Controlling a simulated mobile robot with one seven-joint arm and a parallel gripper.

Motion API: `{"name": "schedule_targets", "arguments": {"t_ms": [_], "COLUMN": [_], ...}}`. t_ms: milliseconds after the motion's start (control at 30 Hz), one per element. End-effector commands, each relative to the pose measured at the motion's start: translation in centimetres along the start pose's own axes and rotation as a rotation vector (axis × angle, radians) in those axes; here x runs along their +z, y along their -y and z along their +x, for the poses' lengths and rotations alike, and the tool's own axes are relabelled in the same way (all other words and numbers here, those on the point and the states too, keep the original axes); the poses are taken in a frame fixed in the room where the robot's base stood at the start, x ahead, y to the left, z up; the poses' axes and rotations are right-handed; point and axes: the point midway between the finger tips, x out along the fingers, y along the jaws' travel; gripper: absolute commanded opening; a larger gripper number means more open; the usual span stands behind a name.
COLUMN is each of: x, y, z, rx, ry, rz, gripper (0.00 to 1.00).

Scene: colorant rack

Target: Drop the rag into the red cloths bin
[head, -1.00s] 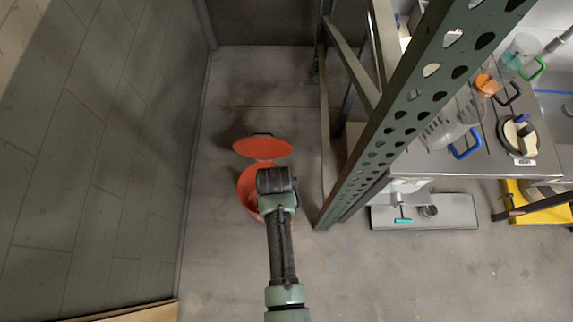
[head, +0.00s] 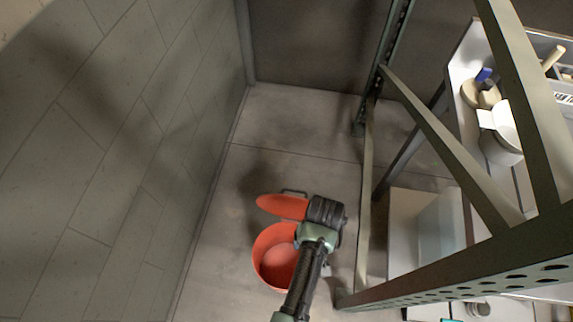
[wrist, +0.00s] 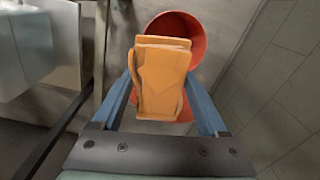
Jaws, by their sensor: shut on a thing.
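The rag is a folded orange cloth (wrist: 160,80), held between the blue fingers of my gripper (wrist: 160,74) in the wrist view. The red cloths bin (head: 262,243) stands on the floor in the head view, with its round red lid (head: 283,206) open toward the back. In the wrist view the bin's open mouth (wrist: 185,28) shows beyond the rag, partly covered by it. In the head view my wrist is at the right of the lid and bin mouth. The fingers and rag are hidden there. The height of the rag above the bin is unclear.
A tiled wall (head: 130,120) runs along the left. A green metal rack frame (head: 440,140) stands close on the right, with a white jug (head: 500,135) on a surface behind it. Bare floor (head: 290,120) lies behind the bin.

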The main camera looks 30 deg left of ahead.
Motion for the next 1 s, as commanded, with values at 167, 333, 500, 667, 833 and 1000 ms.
{"name": "schedule_targets", "arguments": {"t_ms": [167,333,500,667,833,1000], "x": [-1.3,-2.3,-3.3,-4.1,-4.9,-5.6], "y": [0.8,1.6,2.3,3.0,3.7,4.2], "z": [6.2,10.6,14.9,19.0,23.2,26.4], "rx": [-0.001,-0.002,0.000,0.003,0.006,0.010], "ry": [-0.003,-0.002,0.001,0.003,0.008,0.013], "rz": [-0.142,-0.275,-0.408,-0.533,-0.664,-0.772], "gripper": [0.14,0.14,0.14,0.14,0.14,0.14]}}
